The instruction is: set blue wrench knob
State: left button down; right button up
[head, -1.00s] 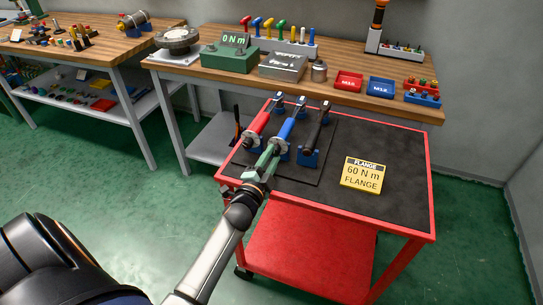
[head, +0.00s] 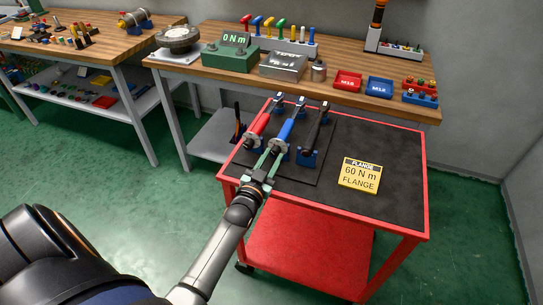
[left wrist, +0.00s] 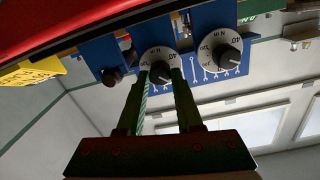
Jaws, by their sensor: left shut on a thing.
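The blue torque wrench (head: 287,126) lies between the red wrench (head: 259,122) and the black wrench (head: 317,129) on the cart's dark mat. Its end dial (head: 281,145) faces my left gripper (head: 272,150). In the left wrist view the middle dial's dark knob (left wrist: 160,72) sits between the two fingers of my left gripper (left wrist: 162,78), which is shut on it. The numbered white dial face shows around the knob, partly covered by the fingers. The red wrench's dial (left wrist: 221,52) is beside it, untouched. My right gripper is not in view.
The red cart (head: 425,200) carries a yellow card (head: 360,175) reading "FLANGE 60 N m". The bench behind has a green tester (head: 231,57) showing 0 N m, a red tray (head: 348,80) and a blue tray (head: 379,87). The mat's right side is mostly clear.

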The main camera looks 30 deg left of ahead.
pick_arm(q)
jog(key=shift+n+p, duration=0.3)
jog(key=shift+n, duration=0.9)
jog(key=c, duration=0.6)
grip_release()
jog(key=shift+o, duration=0.2)
jog(key=shift+s+d+p, duration=0.1)
jog(key=shift+s+p, duration=0.35)
jog(key=shift+s, duration=0.05)
jog(key=p+v, duration=0.3)
jog(key=v, duration=0.8)
jog(key=shift+s, duration=0.25)
